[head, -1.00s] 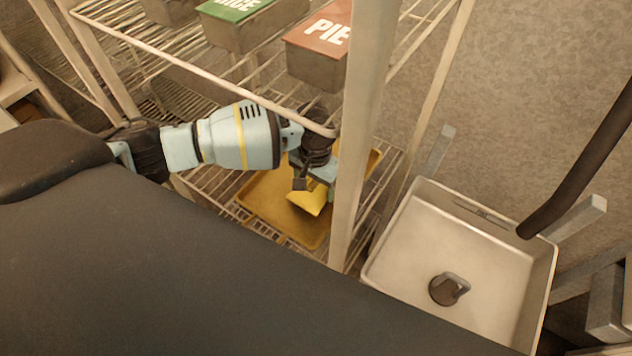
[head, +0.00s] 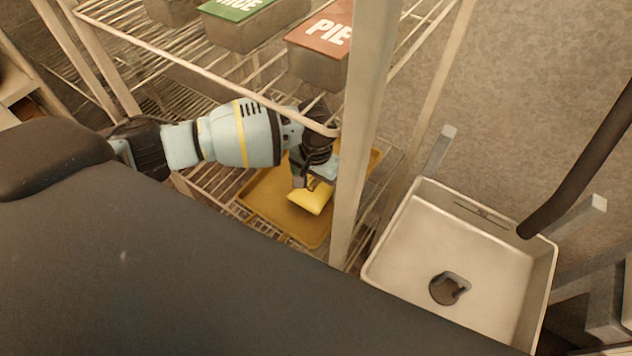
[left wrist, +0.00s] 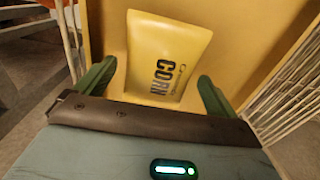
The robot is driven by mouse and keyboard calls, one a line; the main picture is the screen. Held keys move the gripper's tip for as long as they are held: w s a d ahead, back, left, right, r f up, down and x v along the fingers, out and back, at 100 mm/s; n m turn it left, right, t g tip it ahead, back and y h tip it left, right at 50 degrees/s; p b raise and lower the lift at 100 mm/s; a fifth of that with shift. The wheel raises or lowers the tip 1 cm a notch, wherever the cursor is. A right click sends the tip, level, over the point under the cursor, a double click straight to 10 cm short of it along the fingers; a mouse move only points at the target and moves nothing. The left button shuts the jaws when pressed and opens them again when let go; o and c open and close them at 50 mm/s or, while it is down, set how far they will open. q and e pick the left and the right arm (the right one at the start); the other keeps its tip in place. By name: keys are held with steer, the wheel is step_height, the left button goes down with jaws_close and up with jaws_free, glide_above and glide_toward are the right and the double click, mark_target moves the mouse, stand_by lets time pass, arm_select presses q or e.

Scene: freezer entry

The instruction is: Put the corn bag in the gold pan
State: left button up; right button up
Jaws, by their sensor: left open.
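The yellow corn bag (head: 312,197) lies in the gold pan (head: 278,212), which rests on a lower wire shelf of the rack. In the left wrist view the bag (left wrist: 168,55) faces me with its CORN lettering, and the gold pan (left wrist: 245,45) spreads behind it. My left gripper (head: 311,184) is just above the bag. Its two green fingers (left wrist: 156,84) are spread apart on either side of the bag's near end and do not grip it. My right gripper is not seen.
A rack post (head: 357,150) stands just right of my left gripper. The upper wire shelf's front rail (head: 210,70) crosses over my arm and carries a PIE bin (head: 318,64) and a green-labelled bin (head: 245,32). A metal sink (head: 400,262) is at the right.

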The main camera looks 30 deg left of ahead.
mark_target(316, 184)
arm_select(q)
step_height(316, 184, up, 11)
steer(key=p, duration=0.1)
steer(key=shift+r, duration=0.2)
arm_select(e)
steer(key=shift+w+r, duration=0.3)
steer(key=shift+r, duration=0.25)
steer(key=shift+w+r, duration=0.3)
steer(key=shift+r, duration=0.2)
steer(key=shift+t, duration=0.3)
